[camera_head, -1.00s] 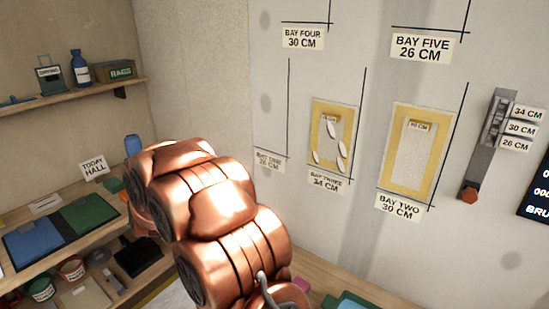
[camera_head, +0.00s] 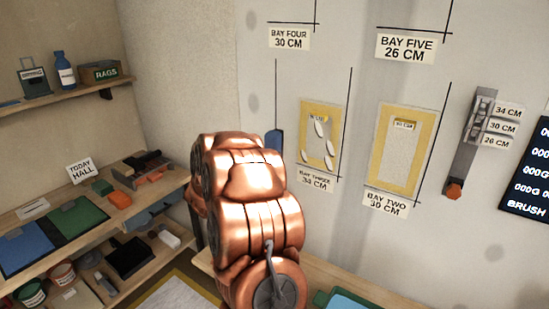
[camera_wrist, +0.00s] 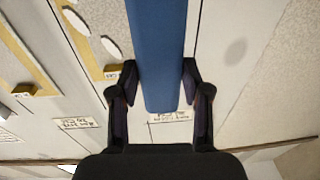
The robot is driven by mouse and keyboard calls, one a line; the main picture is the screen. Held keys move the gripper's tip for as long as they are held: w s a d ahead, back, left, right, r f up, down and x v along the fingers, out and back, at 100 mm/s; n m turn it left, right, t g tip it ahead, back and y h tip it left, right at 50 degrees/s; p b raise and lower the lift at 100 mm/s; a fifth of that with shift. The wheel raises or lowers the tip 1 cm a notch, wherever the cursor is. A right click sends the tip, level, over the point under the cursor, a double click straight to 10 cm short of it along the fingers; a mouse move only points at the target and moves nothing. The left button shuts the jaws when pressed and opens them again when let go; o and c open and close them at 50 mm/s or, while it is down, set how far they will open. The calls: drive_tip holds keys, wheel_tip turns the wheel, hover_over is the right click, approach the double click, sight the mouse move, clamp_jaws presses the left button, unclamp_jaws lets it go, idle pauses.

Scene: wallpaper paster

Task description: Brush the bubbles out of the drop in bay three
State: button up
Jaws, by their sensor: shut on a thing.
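The drop in bay three (camera_head: 312,140) is a small yellow-edged panel on the wall, with several white oval bubbles (camera_head: 319,128) on it. Its yellow edge and some bubbles also show at upper left in the wrist view (camera_wrist: 83,28). My gripper (camera_wrist: 159,72) is shut on a long flat blue tool (camera_wrist: 157,35). The tool's end (camera_head: 273,143) shows just left of the bay three drop in the head view. The tool's bristles, if any, cannot be made out. My copper arm hides the gripper in the head view.
The bay two drop (camera_head: 377,165) hangs to the right, with no bubbles seen. A slider gauge (camera_head: 467,150) and dark screen (camera_head: 530,175) are further right. A bench (camera_head: 130,205) with pads and tools stands at left, below a shelf (camera_head: 60,97).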

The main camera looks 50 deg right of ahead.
drive_tip(key=shift+s+d+f+m+g, duration=0.1)
drive_tip(key=shift+s+d+m+g, duration=0.2)
drive_tip(key=shift+s, duration=0.25)
drive_tip(key=shift+s+d+m+g, duration=0.1)
drive_tip(key=shift+s+d+g, duration=0.1)
drive_tip(key=shift+s+g, duration=0.3)
drive_tip(key=d+p, duration=0.1)
drive_tip(key=d, duration=0.5)
drive_tip(key=shift+w+d+t, duration=0.15)
drive_tip(key=shift+t, duration=0.15)
drive_tip(key=shift+d, duration=1.25)
idle(2.2)
idle(1.6)
drive_tip(key=shift+s, duration=1.45)
drive_tip(key=shift+s, duration=0.1)
